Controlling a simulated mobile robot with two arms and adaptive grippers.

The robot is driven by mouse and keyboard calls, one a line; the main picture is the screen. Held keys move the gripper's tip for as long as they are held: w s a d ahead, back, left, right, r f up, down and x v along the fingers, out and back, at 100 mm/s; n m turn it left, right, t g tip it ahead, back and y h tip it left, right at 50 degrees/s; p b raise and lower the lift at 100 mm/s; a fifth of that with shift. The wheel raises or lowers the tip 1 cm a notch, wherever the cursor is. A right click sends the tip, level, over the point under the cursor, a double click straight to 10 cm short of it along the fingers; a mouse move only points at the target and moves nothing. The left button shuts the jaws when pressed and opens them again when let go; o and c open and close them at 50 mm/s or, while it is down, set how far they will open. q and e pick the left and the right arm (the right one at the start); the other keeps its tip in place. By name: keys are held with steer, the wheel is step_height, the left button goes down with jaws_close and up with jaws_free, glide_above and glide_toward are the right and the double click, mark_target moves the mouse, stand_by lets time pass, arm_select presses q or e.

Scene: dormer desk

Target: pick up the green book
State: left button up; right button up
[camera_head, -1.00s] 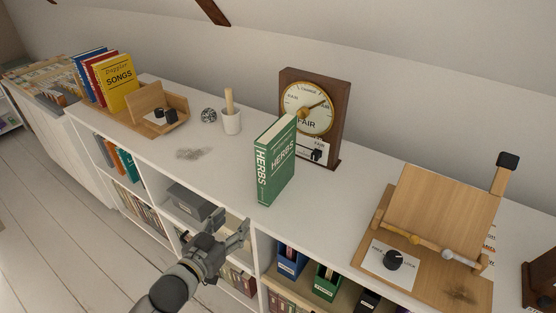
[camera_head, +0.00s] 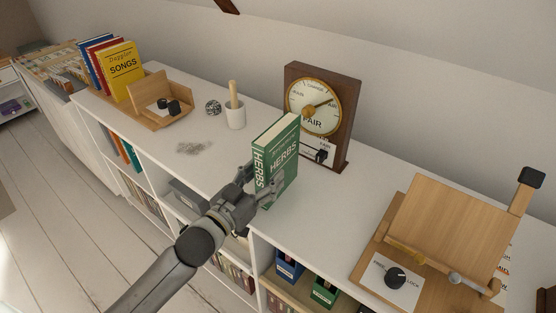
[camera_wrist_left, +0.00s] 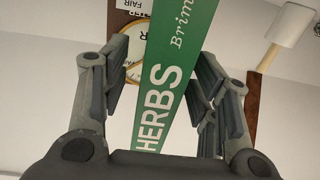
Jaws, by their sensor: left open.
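The green book (camera_head: 283,150), titled HERBS, stands upright on the white shelf top, in front of the wooden dial instrument. My left gripper (camera_head: 258,182) is at the near side of the book, at its spine. In the left wrist view the green spine (camera_wrist_left: 172,75) runs between the two open fingers (camera_wrist_left: 163,92), with a gap visible on each side. The gripper covers the lower part of the spine in the head view. I cannot tell whether any finger touches the book. My right gripper is not in view.
The dial instrument (camera_head: 347,118) stands close behind the book. A wooden book stand (camera_head: 444,232) is at the right. Yellow, red and blue books (camera_head: 122,70) stand at the far left.

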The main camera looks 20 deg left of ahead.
mark_target(277, 162)
arm_select(q)
steer(key=shift+p+x, duration=0.3)
steer(key=shift+x, duration=2.7)
steer(key=shift+f, duration=0.15)
jaws_close()
